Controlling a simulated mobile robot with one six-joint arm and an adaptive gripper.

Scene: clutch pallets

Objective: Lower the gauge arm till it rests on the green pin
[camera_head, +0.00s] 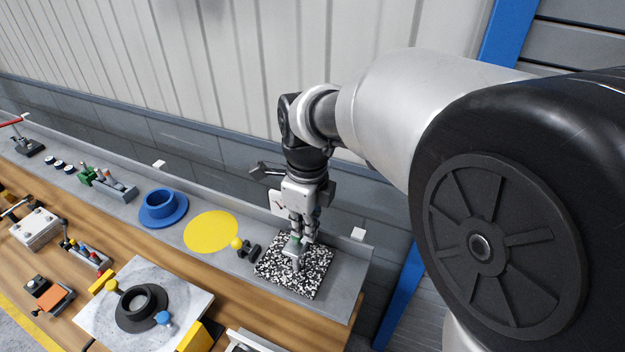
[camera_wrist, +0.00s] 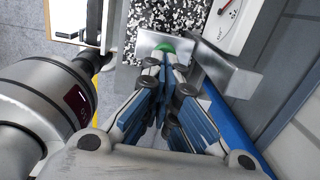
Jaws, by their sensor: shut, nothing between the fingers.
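A green pin or button (camera_wrist: 166,47) shows just beyond my fingertips in the wrist view, on a silver metal piece (camera_wrist: 148,42) over a black-and-white speckled plate (camera_wrist: 192,16). In the head view the green spot (camera_head: 297,239) lies right at the fingers over the speckled plate (camera_head: 282,281). My gripper (camera_head: 297,235) points down with its fingers together and empty; its tips (camera_wrist: 165,60) are close to the green spot, contact unclear. A bent silver plate (camera_wrist: 225,70) stands beside the fingers. I cannot tell which metal piece is the gauge arm.
A white dial face (camera_wrist: 232,15) is close on the right of the wrist view. In the head view, a black piece with a yellow knob (camera_head: 240,245), a yellow disc (camera_head: 209,231) and a blue flanged ring (camera_head: 163,210) stand to the left on the grey ledge.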

